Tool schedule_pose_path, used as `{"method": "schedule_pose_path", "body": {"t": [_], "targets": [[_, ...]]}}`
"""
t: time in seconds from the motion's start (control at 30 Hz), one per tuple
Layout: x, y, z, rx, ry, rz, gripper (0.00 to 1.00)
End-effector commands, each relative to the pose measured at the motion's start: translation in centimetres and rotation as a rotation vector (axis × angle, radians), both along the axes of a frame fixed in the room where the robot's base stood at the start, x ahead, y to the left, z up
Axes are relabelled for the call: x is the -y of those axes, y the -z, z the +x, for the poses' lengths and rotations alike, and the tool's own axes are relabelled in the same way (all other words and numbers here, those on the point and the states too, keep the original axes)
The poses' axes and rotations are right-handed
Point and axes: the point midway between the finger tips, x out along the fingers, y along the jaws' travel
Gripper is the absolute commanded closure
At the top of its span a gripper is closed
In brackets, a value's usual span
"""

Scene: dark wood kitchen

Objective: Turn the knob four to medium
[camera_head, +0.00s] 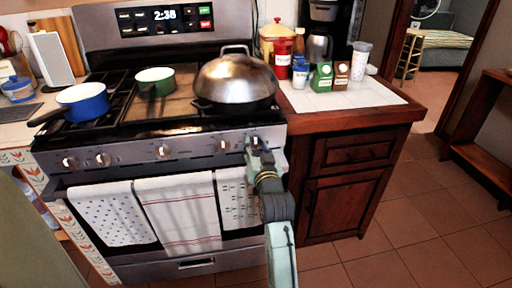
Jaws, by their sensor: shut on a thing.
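The stove's front panel (190,150) carries a row of several knobs. The far-left knob (70,162), the one beside it (103,159) and the middle knob (163,151) are in plain view. Another knob (223,145) sits just left of my gripper. My gripper (254,144) is at the right end of the panel, shut on the rightmost knob, which its fingers mostly hide. The angle of that knob cannot be made out. No number labels on the knobs are legible.
A large domed silver pan (236,82) stands on the right burners above my gripper. A blue pot (83,103) and a green pot (155,80) are on the left burners. Towels (180,215) hang on the oven handle. The counter (345,122) right of the stove holds jars. Open floor lies at right.

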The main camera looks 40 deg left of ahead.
Motion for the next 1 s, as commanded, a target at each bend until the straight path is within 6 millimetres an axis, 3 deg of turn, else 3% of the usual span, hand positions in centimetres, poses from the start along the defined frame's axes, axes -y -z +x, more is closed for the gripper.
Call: {"method": "schedule_pose_path", "body": {"t": [0.37,1.0], "targets": [[0.01,0.24,0.07,0.100,0.000,-0.084,0.90],[0.07,0.23,0.15,0.548,0.002,-0.465,0.90]]}}
